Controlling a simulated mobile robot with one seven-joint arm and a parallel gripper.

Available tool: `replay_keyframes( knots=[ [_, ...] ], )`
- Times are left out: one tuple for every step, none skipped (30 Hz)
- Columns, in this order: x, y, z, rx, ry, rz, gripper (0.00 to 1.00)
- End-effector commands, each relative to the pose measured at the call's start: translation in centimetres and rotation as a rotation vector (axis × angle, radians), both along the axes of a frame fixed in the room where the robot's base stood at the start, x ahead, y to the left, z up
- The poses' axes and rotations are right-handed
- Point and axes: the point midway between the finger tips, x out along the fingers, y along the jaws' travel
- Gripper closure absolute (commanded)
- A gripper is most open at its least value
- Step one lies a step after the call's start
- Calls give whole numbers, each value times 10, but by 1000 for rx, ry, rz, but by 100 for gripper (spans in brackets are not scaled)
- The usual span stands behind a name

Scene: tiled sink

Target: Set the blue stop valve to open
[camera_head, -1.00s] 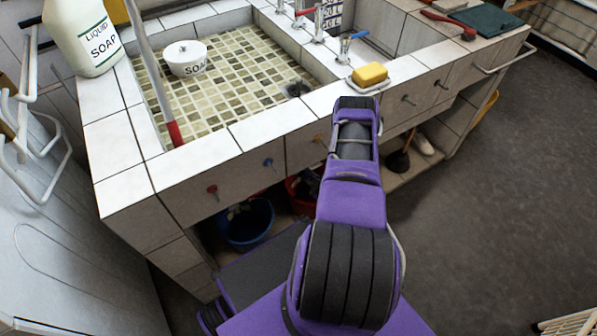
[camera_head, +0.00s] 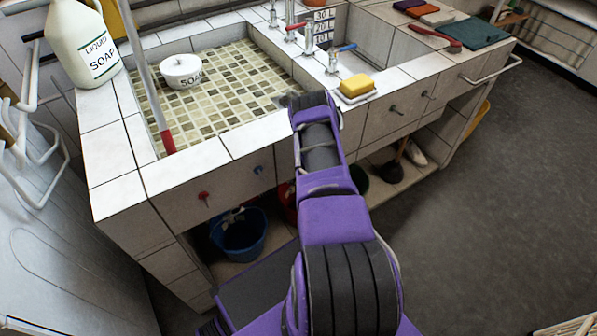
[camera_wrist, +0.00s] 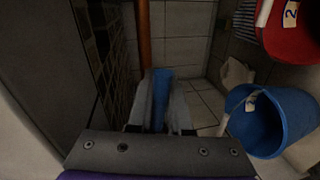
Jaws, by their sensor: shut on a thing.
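In the wrist view my gripper (camera_wrist: 161,88) is shut on a blue piece, which I take to be the handle of the blue stop valve (camera_wrist: 161,73). The piece shows between the two grey fingers, at the lower end of an upright copper-brown pipe (camera_wrist: 144,35). The fingers hide most of it, so its exact angle cannot be told. In the head view my purple arm reaches down at the sink front, and it hides the gripper and the held piece.
A blue bucket (camera_wrist: 271,122) and a red bucket (camera_wrist: 295,32) stand to the right of my gripper in the wrist view. A dark wall (camera_wrist: 45,70) is close on the left. Red (camera_head: 204,197) and blue (camera_head: 258,170) knobs sit on the sink front.

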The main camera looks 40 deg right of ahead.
Motion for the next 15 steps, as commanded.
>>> replay_keyframes(
  knots=[
    [2, 1, 3, -23, -1, 3, 100],
    [2, 0, 3, -37, 0, 3, 100],
    [2, 0, 4, -53, 1, 1, 100],
    [1, 0, 5, -65, 2, 1, 100],
    [2, 0, 5, -74, 1, 2, 100],
    [2, 0, 6, -85, 2, 1, 100],
    [2, 0, 6, -92, 2, 2, 100],
    [2, 0, 6, -100, 2, 1, 100],
    [2, 0, 7, -108, 2, 2, 100],
    [2, -1, 7, -112, 2, 1, 100],
    [2, -1, 7, -116, 1, 1, 100],
    [2, -1, 7, -119, 2, 1, 100],
    [2, -1, 7, -121, 2, 1, 100],
    [2, -1, 8, -123, 2, 2, 100],
    [2, -1, 8, -124, 2, 1, 100]
  ],
)
